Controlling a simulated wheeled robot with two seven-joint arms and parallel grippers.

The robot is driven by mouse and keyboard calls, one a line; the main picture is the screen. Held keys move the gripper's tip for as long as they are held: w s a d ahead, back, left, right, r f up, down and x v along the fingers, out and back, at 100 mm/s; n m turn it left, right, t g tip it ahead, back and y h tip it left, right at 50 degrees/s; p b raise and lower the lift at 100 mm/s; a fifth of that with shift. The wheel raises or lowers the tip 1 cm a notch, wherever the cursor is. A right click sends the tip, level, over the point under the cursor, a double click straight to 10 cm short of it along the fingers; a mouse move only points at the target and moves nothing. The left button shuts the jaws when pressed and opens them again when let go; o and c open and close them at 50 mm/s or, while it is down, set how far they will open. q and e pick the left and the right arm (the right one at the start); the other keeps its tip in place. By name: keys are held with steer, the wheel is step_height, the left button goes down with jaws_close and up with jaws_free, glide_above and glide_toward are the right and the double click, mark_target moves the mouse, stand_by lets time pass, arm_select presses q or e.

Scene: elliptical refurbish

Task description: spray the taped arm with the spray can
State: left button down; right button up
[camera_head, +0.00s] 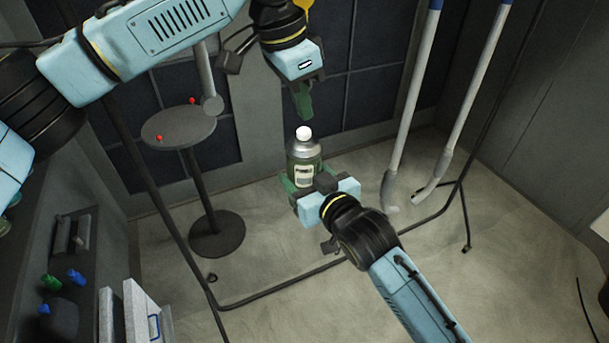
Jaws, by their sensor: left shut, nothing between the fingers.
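The spray can (304,153) is a greenish bottle with a white top and a pale label, upright in the middle of the view. My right gripper (297,184) comes from the lower right and is shut around the can's lower body, hiding part of it. My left gripper (303,108) is above the can, pointing down, with its green fingers shut and empty. Its fingertips are just above the white top; I cannot tell whether they touch it. Two long pale parts hang at the right, a left one (408,110) and a right one (473,100), with blue bands near the top. I cannot tell which is the taped arm.
A dark frame bar (335,263) runs low behind my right gripper. A round stand (178,127) with small red items is at the left. Shelves with small blue and green bottles (76,276) and white panels (142,315) fill the lower left.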

arm_select(q)
steer(key=shift+r, duration=0.85)
steer(key=shift+a+r, duration=0.1)
steer(key=shift+r, duration=0.45)
steer(key=v, duration=1.1)
steer(key=shift+f, duration=0.1)
